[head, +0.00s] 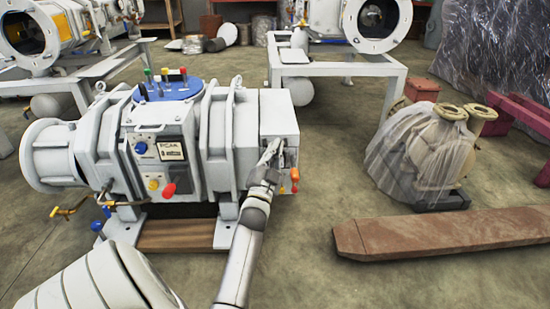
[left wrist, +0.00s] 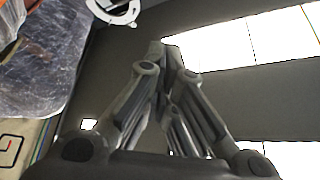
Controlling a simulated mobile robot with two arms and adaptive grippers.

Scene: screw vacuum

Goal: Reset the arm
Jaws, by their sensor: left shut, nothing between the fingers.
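My left gripper (head: 271,152) is shut and empty, pointing up in front of the right end of the white vacuum pump (head: 226,130). In the head view I cannot tell whether it touches the pump's end box. In the left wrist view the fingers of my left gripper (left wrist: 166,52) come together with nothing between them. The pump carries a blue round plate (head: 168,90) with coloured knobs on top, and a red knob (head: 169,190) on its front. Small orange and red levers (head: 295,176) hang just right of my gripper. My right gripper is not in view.
The pump rests on a wooden pallet (head: 176,234). A brown beam (head: 440,234) lies on the floor at the right, below a plastic-wrapped machine (head: 415,155). A white frame stand (head: 330,72) is behind. The floor between pump and beam is clear.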

